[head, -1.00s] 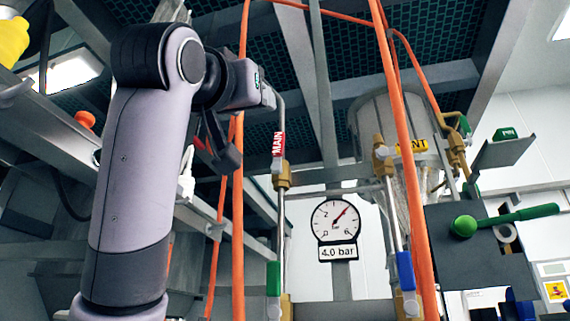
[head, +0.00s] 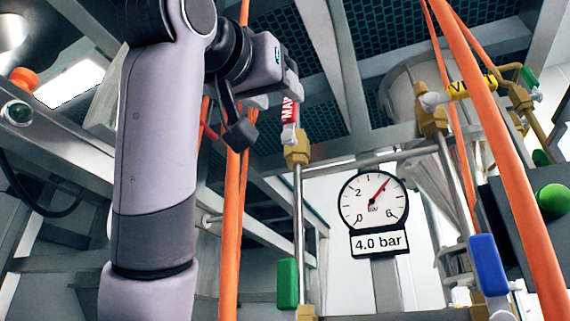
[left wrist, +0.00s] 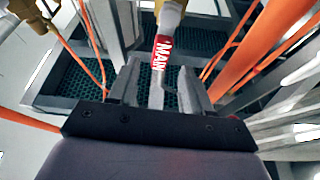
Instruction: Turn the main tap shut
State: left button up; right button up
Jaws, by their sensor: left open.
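The main tap (head: 297,148) is a brass valve on a thin upright pipe, left of the gauge in the head view. Its lever with the red MAIN label (head: 290,109) points up from the valve. My left gripper (head: 288,88) is at the upper part of this lever and hides its end in the head view. In the left wrist view the red MAIN label (left wrist: 162,50) lies just beyond the fingertips, and the lever runs in between the two open fingers (left wrist: 158,85). I cannot tell whether either finger touches it. My right gripper is not in view.
A round gauge (head: 373,200) with a 4.0 bar plate hangs right of the main tap. The vent tap, with a yellow label (head: 472,88), is further right. Orange hoses (head: 500,150) hang close by. Green (head: 287,283) and blue (head: 488,263) handles are below.

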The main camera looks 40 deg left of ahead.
aim_at(288, 104)
pick_arm(q)
jog(key=shift+p+x, duration=0.45)
jog(key=shift+x, duration=1.3)
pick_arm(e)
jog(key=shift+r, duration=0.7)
pick_arm(q)
grip_shut()
